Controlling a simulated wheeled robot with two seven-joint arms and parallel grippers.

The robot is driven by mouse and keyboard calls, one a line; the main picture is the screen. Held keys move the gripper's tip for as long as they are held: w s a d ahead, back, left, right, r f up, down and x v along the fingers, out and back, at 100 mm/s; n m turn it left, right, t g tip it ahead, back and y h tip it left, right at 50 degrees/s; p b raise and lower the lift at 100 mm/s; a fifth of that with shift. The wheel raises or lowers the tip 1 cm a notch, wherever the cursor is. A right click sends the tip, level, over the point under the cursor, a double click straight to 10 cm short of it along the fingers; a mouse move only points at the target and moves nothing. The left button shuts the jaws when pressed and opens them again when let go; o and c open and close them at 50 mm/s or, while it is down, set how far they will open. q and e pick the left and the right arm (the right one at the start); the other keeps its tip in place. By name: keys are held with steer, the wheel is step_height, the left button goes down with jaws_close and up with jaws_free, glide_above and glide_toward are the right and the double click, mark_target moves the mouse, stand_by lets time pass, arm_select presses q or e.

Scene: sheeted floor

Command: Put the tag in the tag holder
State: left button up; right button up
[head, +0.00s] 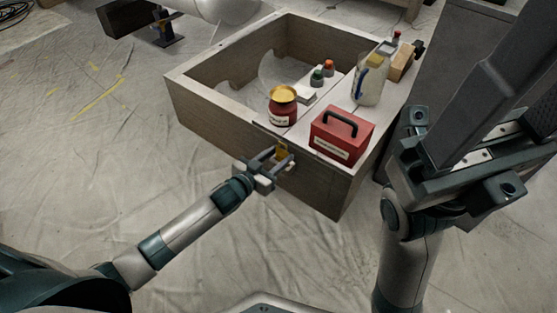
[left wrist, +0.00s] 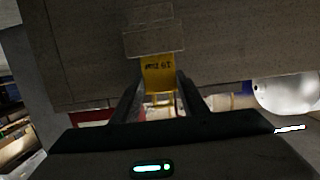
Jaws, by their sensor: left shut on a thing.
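The tag is a small yellow piece with dark lettering; it shows in the left wrist view (left wrist: 158,72) and partly in the head view (head: 281,150). My left gripper (head: 278,158) is shut on it, at the front wall of the wooden box. Its fingers also show in the left wrist view (left wrist: 160,98). The tag holder (left wrist: 154,32) is a clear, thin-edged rectangle on the box wall. The tag's far edge meets the holder's near edge in that view; I cannot tell whether it is inside.
The wooden box (head: 222,114) has a white top board with a red toolbox (head: 342,134), a red jar with a yellow lid (head: 283,106), a glass jug (head: 370,86) and small bottles. My right arm is close to its right side. Sheeted floor is clear at left.

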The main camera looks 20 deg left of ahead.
arm_select(q)
steer(key=shift+f, duration=0.2)
steer(key=shift+f, duration=0.2)
steer(key=o, duration=1)
